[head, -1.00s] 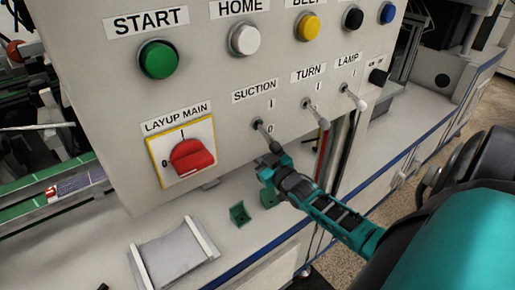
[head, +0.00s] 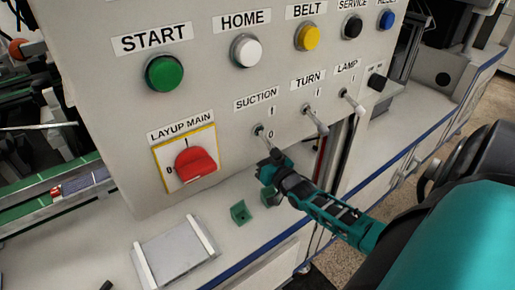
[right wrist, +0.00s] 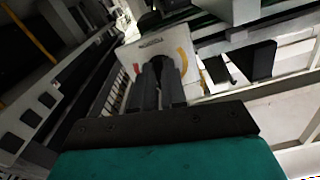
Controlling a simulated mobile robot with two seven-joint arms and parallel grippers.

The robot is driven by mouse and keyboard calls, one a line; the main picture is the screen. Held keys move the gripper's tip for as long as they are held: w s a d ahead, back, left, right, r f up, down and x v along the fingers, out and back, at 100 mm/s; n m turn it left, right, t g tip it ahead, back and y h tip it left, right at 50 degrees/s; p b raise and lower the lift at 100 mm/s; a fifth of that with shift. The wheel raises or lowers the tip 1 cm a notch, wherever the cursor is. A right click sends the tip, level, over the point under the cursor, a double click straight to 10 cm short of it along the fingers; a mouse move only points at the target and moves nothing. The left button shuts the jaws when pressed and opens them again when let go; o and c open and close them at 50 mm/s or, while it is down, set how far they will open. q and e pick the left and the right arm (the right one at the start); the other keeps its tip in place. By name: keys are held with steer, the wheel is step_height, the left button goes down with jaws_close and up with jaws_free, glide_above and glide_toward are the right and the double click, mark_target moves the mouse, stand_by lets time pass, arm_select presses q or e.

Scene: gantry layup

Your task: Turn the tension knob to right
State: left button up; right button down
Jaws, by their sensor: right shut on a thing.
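The tension knob (right wrist: 160,61) looks like a dark round knob on a pale dial plate (right wrist: 188,66) with red and yellow-orange arcs, in the right wrist view. The plate's label is too small to read. The two dark fingers of my right gripper (right wrist: 160,80) are shut on the knob and cover much of it. In the head view my right gripper (head: 268,168) is by the lower edge of the control panel, just below the SUCTION lever (head: 263,136). The dial does not show there. My left gripper is not in view.
The panel (head: 225,95) carries a green START button (head: 164,73), a red LAYUP MAIN switch (head: 195,162), and TURN (head: 316,121) and LAMP (head: 353,104) levers close to my right gripper. A grey tray (head: 175,252) and a small green bracket (head: 240,213) are on the ledge below.

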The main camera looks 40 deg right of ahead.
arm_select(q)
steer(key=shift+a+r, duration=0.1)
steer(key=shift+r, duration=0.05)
arm_select(e)
steer(key=c, duration=1.2)
jaws_free()
steer(key=shift+s, duration=0.1)
arm_select(q)
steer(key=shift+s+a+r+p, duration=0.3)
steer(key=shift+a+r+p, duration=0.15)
steer(key=shift+p, duration=0.8)
arm_select(e)
steer(key=s, duration=0.4)
steer(key=s+a, duration=0.1)
steer(key=s, duration=0.7)
steer(key=shift+s+a, duration=0.25)
steer(key=shift+s, duration=0.1)
